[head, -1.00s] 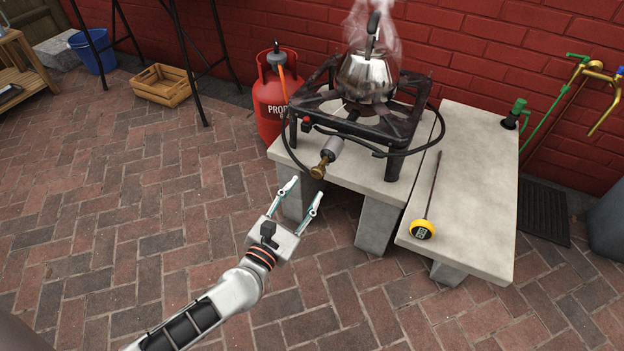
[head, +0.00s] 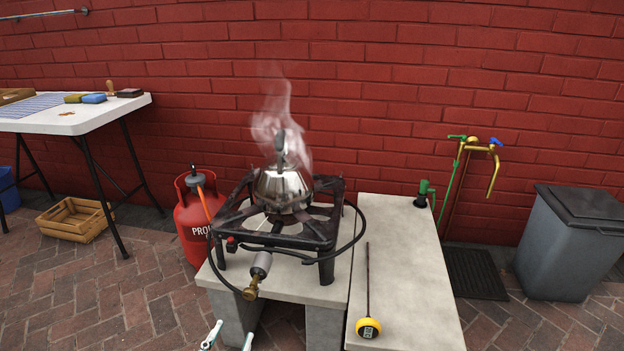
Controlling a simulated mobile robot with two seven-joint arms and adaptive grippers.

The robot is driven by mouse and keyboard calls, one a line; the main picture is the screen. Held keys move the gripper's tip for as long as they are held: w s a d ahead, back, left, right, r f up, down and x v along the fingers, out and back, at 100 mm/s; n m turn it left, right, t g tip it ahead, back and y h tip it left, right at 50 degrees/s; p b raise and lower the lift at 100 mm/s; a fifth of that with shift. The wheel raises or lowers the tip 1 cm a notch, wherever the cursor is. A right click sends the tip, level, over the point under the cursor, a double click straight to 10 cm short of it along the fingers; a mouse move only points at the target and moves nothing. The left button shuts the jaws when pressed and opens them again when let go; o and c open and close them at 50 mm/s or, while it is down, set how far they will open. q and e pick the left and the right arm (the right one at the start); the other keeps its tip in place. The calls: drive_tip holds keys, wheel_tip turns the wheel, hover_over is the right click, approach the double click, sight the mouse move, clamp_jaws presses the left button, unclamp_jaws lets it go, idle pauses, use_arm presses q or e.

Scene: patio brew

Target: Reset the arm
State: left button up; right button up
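My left gripper (head: 228,338) shows only its two pale fingertips at the bottom edge of the head view. The fingertips are apart with nothing between them. They are below and in front of the brass valve (head: 251,291) of the gas burner (head: 318,235). The rest of the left arm is out of the picture. My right gripper is not in view. A steaming metal kettle (head: 283,187) sits on the burner, which stands on a stone slab (head: 335,290).
A red propane cylinder (head: 194,222) stands left of the slab. A yellow dial thermometer (head: 368,328) lies on the right slab (head: 405,265). A white table (head: 120,108), wooden crate (head: 75,220), wall tap (head: 480,148) and grey bin (head: 572,240) surround this.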

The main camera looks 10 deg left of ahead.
use_arm(q)
drive_tip(key=s+d+r+m+g+h+p, duration=0.1)
drive_tip(key=s+d+r+m+h+p, duration=0.15)
drive_tip(key=s+r+m+p, duration=0.5)
drive_tip(key=s+d+r+m+h+p, duration=0.25)
drive_tip(key=d+r+m+p, duration=0.2)
drive_tip(key=r+m, duration=0.55)
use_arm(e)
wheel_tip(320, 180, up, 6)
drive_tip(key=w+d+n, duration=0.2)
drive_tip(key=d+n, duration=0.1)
use_arm(q)
drive_tip(key=s+a+f+m+g+y+p, duration=0.1)
drive_tip(key=s+a+f+m+g+p, duration=0.1)
drive_tip(key=s+m+p, duration=0.4)
drive_tip(key=s+a+f+m+g+y+p, duration=0.2)
drive_tip(key=s+f+m+g+p, duration=0.2)
drive_tip(key=s+m, duration=0.8)
drive_tip(key=s+f+p, duration=0.1)
drive_tip(key=s, duration=0.2)
drive_tip(key=shift+s+g+p, duration=0.3)
drive_tip(key=shift+s+p, duration=0.1)
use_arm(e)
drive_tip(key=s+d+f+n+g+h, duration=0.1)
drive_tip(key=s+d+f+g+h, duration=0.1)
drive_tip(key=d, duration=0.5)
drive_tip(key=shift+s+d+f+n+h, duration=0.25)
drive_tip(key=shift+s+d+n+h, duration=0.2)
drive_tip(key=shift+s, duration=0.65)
